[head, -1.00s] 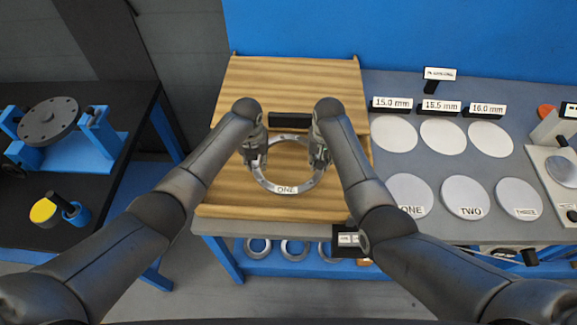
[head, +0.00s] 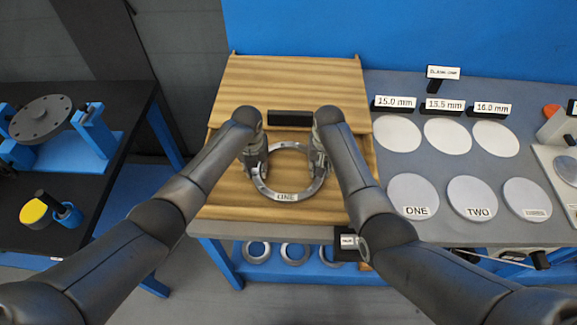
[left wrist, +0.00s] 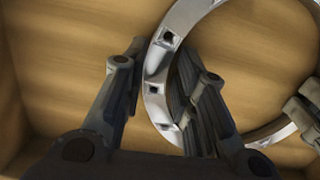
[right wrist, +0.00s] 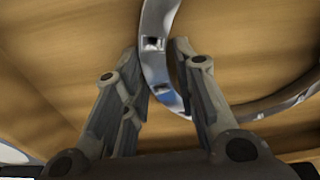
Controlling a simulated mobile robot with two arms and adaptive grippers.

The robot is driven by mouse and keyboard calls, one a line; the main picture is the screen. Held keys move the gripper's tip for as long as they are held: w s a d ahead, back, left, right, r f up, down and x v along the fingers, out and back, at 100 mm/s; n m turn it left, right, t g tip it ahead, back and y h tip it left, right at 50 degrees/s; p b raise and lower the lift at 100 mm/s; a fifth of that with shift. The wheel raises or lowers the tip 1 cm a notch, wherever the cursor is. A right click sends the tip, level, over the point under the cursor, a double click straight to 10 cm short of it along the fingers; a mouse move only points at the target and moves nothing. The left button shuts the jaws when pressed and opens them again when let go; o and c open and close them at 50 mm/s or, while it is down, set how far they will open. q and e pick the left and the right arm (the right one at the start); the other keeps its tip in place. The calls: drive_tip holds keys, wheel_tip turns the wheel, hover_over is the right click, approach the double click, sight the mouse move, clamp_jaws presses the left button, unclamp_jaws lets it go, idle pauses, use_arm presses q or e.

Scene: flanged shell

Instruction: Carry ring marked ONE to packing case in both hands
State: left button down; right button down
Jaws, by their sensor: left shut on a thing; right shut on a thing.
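The metal ring marked ONE (head: 287,197) is a bright steel ring with holes in its rim. It is inside or just over the wooden packing case (head: 230,207), whose lid stands open behind; I cannot tell if it touches the floor of the case. My left gripper (head: 256,168) is shut on the ring's left side, and the ring's rim (left wrist: 155,88) passes between its fingers in the left wrist view. My right gripper (head: 318,166) is shut on the ring's right side, with the rim (right wrist: 155,50) between its fingers in the right wrist view.
Grey discs (head: 413,196) and label signs (head: 395,103) cover the bench to the right. Several rings (head: 295,253) lie on the blue shelf below. A black table (head: 110,150) with a blue fixture (head: 90,145) stands at left.

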use_arm(q)
drive_tip(key=c, duration=1.6)
unclamp_jaws()
drive_tip(key=shift+w+d, duration=0.2)
use_arm(e)
drive_tip(key=c, duration=1.6)
unclamp_jaws()
drive_tip(key=shift+s+a+f, duration=0.2)
drive_tip(key=shift+f, duration=0.1)
use_arm(q)
drive_tip(key=o, duration=0.4)
drive_tip(key=shift+s, duration=0.15)
use_arm(e)
drive_tip(key=o, duration=0.4)
drive_tip(key=shift+r, duration=0.15)
use_arm(q)
drive_tip(key=shift+o, duration=0.2)
drive_tip(key=shift+s+a, duration=0.1)
use_arm(e)
drive_tip(key=shift+o, duration=0.2)
drive_tip(key=shift+d+r, duration=0.1)
drive_tip(key=shift+w, duration=0.1)
